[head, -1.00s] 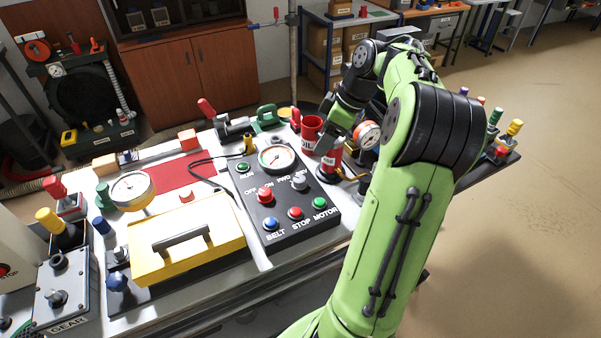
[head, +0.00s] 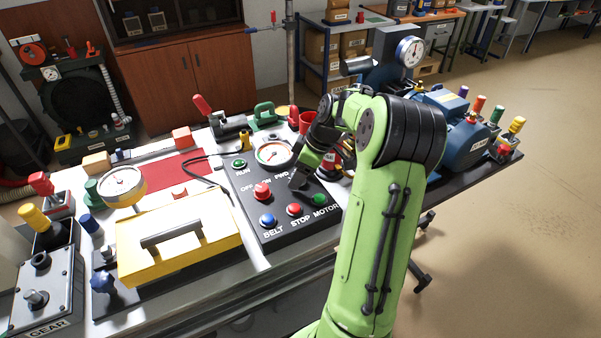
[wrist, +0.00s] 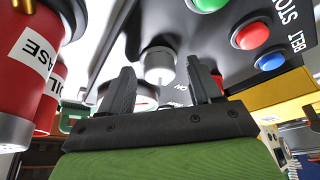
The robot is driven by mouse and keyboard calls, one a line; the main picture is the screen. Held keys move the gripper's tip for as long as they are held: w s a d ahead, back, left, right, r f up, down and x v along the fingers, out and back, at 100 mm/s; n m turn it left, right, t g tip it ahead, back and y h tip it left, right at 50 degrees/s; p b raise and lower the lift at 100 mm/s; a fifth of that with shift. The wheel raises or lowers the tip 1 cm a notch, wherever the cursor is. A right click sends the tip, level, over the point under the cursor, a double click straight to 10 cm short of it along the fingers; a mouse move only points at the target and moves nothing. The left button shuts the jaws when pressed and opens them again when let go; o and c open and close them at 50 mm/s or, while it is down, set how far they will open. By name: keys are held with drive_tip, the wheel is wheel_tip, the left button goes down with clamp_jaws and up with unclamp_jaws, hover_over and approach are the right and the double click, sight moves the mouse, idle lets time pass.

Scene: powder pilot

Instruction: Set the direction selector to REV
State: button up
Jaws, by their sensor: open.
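The black control panel (head: 262,222) stands on the bench, with its FWD label visible in the head view and the REV label hidden behind my arm. My gripper (head: 300,176) is low over the selector area of the panel. In the wrist view my gripper (wrist: 160,70) is open, with one finger on each side of a grey selector knob (wrist: 158,60). The knob appears between the fingertips without clear contact. Which way the knob points cannot be told.
Near the knob are a red button (head: 261,191), a red STOP button (head: 294,209), a blue BELT button (head: 267,220) and a green MOTOR button (head: 319,200). A gauge (head: 273,153) sits behind. A labelled red can (wrist: 30,65) stands close beside my gripper. A yellow case (head: 180,240) lies left.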

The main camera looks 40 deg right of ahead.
drive_tip(key=c, duration=1)
drive_tip(key=shift+m, duration=0.4)
drive_tip(key=m+h, duration=0.1)
drive_tip(key=m, duration=0.1)
drive_tip(key=shift+a+m+t+b, duration=0.1)
drive_tip(key=shift+m+t+b, duration=0.2)
drive_tip(key=shift+m+b, duration=0.1)
drive_tip(key=m+h, duration=0.1)
drive_tip(key=m, duration=0.2)
drive_tip(key=shift+a+m+h+b, duration=0.15)
drive_tip(key=shift+m+h+b, duration=0.15)
drive_tip(key=shift+h+b, duration=0.1)
drive_tip(key=m+h, duration=0.1)
drive_tip(key=m, duration=0.2)
drive_tip(key=shift+a+r, duration=0.1)
drive_tip(key=shift+m+g+h, duration=0.4)
drive_tip(key=shift+m+h, duration=0.2)
drive_tip(key=shift+m, duration=1.2)
